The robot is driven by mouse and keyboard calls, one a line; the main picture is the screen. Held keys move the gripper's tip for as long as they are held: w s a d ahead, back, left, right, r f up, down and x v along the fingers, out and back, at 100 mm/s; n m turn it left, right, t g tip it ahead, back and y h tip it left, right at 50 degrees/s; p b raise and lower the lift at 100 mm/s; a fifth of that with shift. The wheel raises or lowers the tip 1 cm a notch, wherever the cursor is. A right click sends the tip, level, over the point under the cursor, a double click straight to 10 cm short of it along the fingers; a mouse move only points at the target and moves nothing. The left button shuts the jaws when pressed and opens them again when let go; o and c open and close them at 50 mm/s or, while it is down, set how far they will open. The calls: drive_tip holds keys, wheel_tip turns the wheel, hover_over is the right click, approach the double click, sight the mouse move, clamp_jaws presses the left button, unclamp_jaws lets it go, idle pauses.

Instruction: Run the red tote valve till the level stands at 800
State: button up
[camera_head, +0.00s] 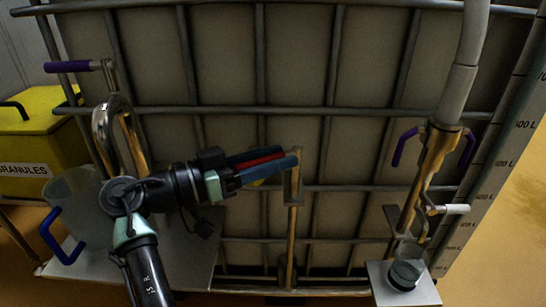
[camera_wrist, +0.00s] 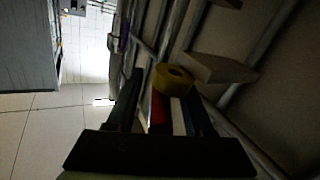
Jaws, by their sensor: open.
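My gripper (camera_head: 284,160) is open in front of the caged tote (camera_head: 225,75), left of a brass upright pipe (camera_head: 291,245). A red bar (camera_head: 262,159) lies between its fingers in the head view, apparently the valve's red handle; I cannot tell whether they touch it. The wrist view shows red (camera_wrist: 157,108) and white strips between the fingers, and a yellow round part (camera_wrist: 174,80) just beyond them. The valve body is mostly hidden. A level scale (camera_head: 497,160) with litre marks runs down the tote's right side; its numbers are too blurred to read surely, and no level line is clear.
A clear jug with a blue handle (camera_head: 55,238) stands on a white shelf at left, below a curved metal spout (camera_head: 103,120). A yellow granules bin (camera_head: 28,140) is behind it. At right, a purple-handled brass valve (camera_head: 432,160) stands over a small dark-topped vessel (camera_head: 405,274).

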drive_tip(key=p+v, duration=0.4)
drive_tip(key=v, duration=0.9)
drive_tip(key=shift+p, duration=0.35)
